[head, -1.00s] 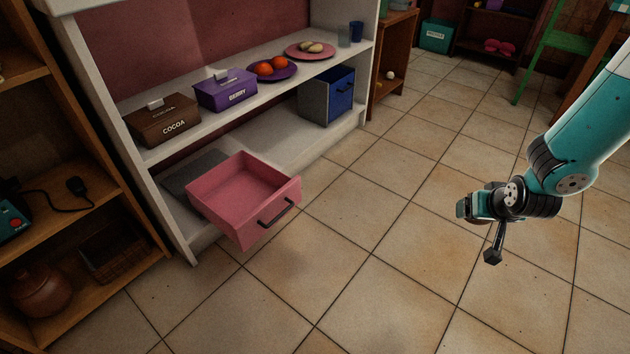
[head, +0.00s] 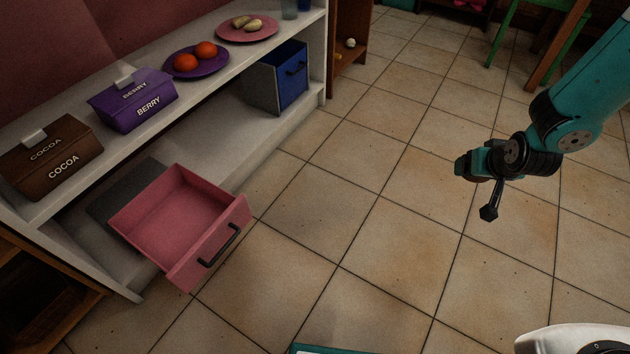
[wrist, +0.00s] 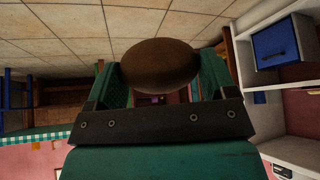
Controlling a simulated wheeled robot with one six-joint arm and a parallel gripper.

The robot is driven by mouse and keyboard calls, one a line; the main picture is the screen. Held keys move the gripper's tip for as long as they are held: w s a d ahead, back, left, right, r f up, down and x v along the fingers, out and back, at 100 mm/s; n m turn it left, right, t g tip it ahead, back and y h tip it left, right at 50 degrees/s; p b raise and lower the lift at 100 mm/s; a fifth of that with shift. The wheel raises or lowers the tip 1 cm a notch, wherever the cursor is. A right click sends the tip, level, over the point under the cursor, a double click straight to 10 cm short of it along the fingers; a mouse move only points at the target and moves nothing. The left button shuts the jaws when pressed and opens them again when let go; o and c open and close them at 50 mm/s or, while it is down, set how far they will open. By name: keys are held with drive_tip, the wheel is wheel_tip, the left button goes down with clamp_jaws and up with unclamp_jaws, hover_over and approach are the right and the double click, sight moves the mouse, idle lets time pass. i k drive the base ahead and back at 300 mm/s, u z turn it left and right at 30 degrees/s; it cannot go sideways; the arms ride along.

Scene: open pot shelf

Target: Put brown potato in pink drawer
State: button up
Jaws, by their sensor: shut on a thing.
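The brown potato (wrist: 160,66) is an oval between the two teal fingers of my gripper (wrist: 161,78) in the wrist view. My gripper is shut on it. The pink drawer (head: 207,240) is pulled out of the low shelf, at the lower left of the head view. It is open at the top and its visible inside is empty. My gripper is well apart from it, to its right.
On the white shelf (head: 214,90) stand a brown cocoa box (head: 50,160), a purple berry box (head: 133,102), a purple plate (head: 168,64) with orange-red fruit and a pink plate (head: 265,34) with pale potatoes. A blue drawer (head: 293,76) is closed. The floor between is clear.

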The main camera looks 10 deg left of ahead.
sight(181, 253)
drive_tip(key=u, duration=0.35)
drive_tip(key=i, duration=0.6)
drive_tip(key=u, duration=0.85)
drive_tip(key=i, duration=0.4)
drive_tip(key=u, duration=0.45)
